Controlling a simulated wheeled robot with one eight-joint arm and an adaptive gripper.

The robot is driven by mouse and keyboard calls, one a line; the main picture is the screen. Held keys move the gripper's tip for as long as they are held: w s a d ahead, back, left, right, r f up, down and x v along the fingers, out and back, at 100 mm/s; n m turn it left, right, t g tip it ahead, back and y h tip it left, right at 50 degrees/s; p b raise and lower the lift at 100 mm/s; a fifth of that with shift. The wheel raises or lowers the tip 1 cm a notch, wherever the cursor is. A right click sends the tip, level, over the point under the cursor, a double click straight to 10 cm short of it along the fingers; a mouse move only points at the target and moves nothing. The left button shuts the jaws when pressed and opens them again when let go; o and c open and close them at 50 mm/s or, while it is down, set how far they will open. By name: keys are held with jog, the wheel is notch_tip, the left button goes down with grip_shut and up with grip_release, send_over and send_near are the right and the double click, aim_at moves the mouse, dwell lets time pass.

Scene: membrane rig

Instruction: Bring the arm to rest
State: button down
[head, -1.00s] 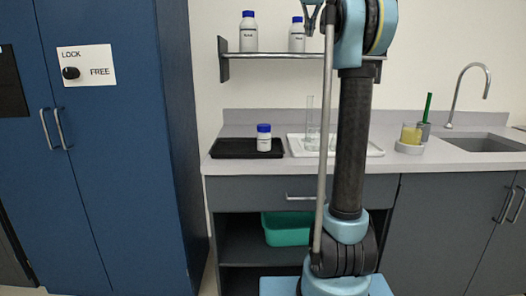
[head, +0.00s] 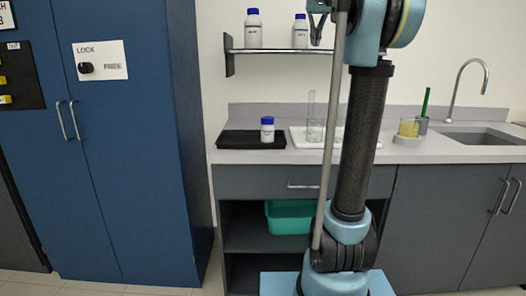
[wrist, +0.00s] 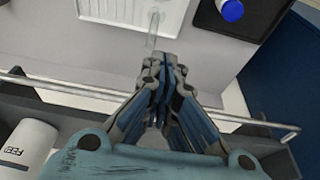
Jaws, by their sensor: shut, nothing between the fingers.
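My gripper (head: 318,22) is at the top of the head view, partly cut off by the frame, in front of the wall shelf. In the wrist view its fingers (wrist: 164,64) are closed together with nothing between them. My arm stands upright, with its upper part out of the head view. In the wrist view the fingertips overlap the lower end of a clear glass cylinder (wrist: 154,32); whether they touch it cannot be told there. The head view shows that cylinder (head: 312,118) standing on the counter, well below the gripper.
The wall shelf (head: 285,51) holds two white bottles with blue caps. On the counter are a black tray (head: 230,140) with a blue-capped bottle (head: 267,130), a white tray (head: 298,136) and a beaker of yellow liquid (head: 409,128). A blue cabinet (head: 130,170) stands left.

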jog(key=s+f, duration=1.1)
jog(key=f, duration=0.7)
jog(key=s+f, duration=1.1)
jog(key=f, duration=0.7)
jog(key=s+f+g, duration=0.1)
jog(key=s+f, duration=1)
jog(key=f, duration=0.8)
jog(key=shift+s+a, duration=0.2)
